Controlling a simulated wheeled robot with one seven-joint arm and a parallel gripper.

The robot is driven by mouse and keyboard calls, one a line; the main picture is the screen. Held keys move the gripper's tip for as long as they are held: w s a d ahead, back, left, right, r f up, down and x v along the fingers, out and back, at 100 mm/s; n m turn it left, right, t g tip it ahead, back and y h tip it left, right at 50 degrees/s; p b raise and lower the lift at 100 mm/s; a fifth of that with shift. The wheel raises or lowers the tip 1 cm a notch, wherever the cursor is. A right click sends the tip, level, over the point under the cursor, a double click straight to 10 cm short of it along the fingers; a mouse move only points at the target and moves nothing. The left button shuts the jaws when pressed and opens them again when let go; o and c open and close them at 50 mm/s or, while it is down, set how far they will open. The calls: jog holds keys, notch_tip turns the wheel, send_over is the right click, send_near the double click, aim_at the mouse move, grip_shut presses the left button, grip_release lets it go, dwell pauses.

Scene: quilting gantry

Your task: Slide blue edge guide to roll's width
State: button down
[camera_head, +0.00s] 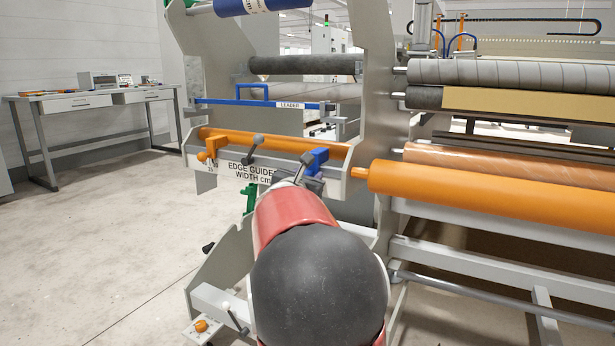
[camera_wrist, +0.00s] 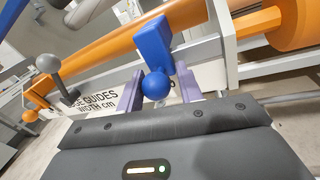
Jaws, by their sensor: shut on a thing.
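The blue edge guide (camera_head: 316,160) sits at the right part of the rail, against the orange bar (camera_head: 275,142). In the wrist view the blue edge guide (camera_wrist: 154,45) has a blue ball knob (camera_wrist: 155,87) facing me. My gripper (camera_wrist: 166,85) is shut on the knob, one pale finger on each side. In the head view my own red and black arm hides most of the gripper. The scale plate (camera_head: 246,172) reads "EDGE GUIDES WIDTH cm"; its right part is hidden. An orange edge guide (camera_head: 211,146) sits at the rail's left end.
A grey-knobbed lever (camera_head: 254,148) stands on the rail between the two guides. A large orange roller (camera_head: 480,202) lies to the right beyond the frame upright. A blue leader bar (camera_head: 240,102) runs above. Open floor lies at left, with a workbench (camera_head: 90,97) behind.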

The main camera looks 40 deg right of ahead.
jog(key=w, duration=0.2)
jog(key=w+a+p, duration=0.1)
jog(key=w, duration=0.1)
jog(key=w+a, duration=0.1)
jog(key=w, duration=0.1)
jog(key=shift+a, duration=0.25)
jog(key=c, duration=1.1)
grip_release()
jog(key=shift+s, duration=0.1)
jog(key=v, duration=0.8)
jog(key=shift+d, duration=0.1)
